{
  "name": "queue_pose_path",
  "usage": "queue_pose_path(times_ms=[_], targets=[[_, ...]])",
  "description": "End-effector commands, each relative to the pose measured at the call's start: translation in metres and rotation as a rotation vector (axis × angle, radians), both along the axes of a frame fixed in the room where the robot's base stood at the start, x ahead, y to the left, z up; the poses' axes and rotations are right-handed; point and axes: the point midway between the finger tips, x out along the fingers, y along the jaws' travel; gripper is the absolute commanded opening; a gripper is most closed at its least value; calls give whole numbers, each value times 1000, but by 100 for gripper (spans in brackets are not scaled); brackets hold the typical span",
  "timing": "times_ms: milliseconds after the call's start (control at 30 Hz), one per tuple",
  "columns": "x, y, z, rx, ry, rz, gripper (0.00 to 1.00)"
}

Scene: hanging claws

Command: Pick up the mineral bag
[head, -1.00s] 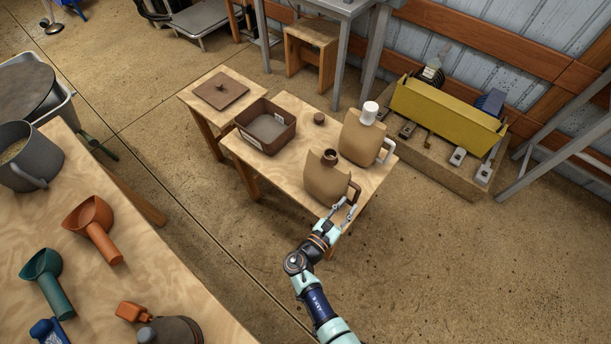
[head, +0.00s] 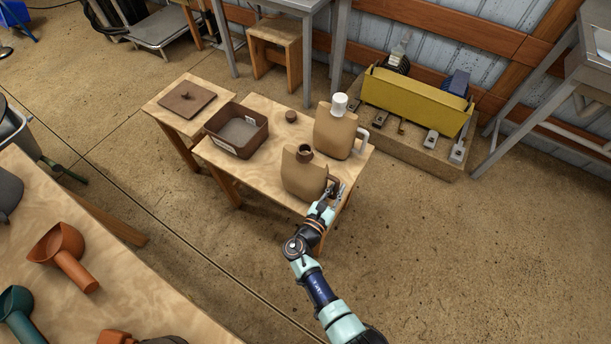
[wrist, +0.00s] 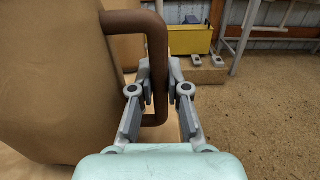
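Two tan bags with screw necks stand upright on the small wooden table. The nearer bag (head: 303,181) has a brown open neck and a brown handle; I take it as the mineral bag. The farther bag (head: 335,132) has a white cap and a white handle. My gripper (head: 337,190) is at the right side of the nearer bag. In the wrist view the brown handle (wrist: 157,58) passes between the two fingers of my gripper (wrist: 161,82), whose pads close against its sides. The nearer bag's body (wrist: 55,85) fills the left of that view.
A brown box (head: 262,150) and a small brown cap (head: 291,117) share the small table (head: 221,160). A yellow trough (head: 415,100) stands behind to the right. A large table with scoops is at lower left. Floor to the right is clear.

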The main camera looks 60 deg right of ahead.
Motion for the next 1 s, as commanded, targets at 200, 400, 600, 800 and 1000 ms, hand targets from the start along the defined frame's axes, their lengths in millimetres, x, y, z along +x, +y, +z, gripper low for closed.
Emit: queue_pose_path(times_ms=[200,400,600,800,1000], targets=[[0,0,0,0,0,0,0],[1,0,2,-3,-4,0,0],[1,0,6,-3,-4,0,0],[1,0,20,-3,-4,0,0],[1,0,45,-4,-6,0,0]])
